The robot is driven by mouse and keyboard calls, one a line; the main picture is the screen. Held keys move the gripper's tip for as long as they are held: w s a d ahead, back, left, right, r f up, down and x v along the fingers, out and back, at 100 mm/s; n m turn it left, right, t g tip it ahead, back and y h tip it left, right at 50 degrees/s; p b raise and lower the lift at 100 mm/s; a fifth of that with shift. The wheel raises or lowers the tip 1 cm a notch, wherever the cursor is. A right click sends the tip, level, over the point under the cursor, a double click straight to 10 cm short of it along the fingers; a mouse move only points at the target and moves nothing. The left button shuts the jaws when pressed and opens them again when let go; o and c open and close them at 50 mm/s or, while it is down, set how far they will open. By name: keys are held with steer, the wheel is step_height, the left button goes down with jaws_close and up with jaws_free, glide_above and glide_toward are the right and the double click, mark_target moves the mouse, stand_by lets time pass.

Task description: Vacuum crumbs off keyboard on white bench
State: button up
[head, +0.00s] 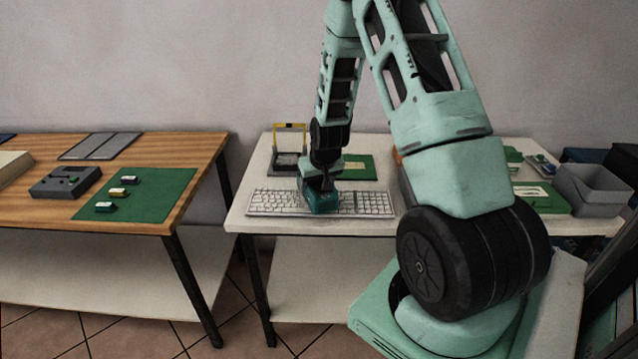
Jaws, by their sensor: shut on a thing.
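A white keyboard (274,203) lies near the front edge of the white bench (241,219). My gripper (321,189) points down over the middle of the keyboard. It is shut on a teal block-like tool (323,202), which looks like a small handheld vacuum. The tool is at the keys, touching or just above them; I cannot tell which. The tool and gripper hide part of the keyboard's middle. Crumbs are too small to make out.
Behind the keyboard stand a yellow-framed device (290,128) and a green mat (360,168). A grey bin (592,188) is at the right. A wooden table (175,205) on the left holds a green mat (160,186) with small blocks. My arm hides the bench's middle right.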

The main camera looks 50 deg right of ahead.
steer(key=shift+w, duration=0.1)
steer(key=shift+w+a, duration=0.75)
steer(key=shift+r, duration=0.15)
stand_by(0.7)
step_height(320, 180, up, 7)
steer(key=p, duration=0.5)
steer(key=shift+f, duration=0.2)
stand_by(0.4)
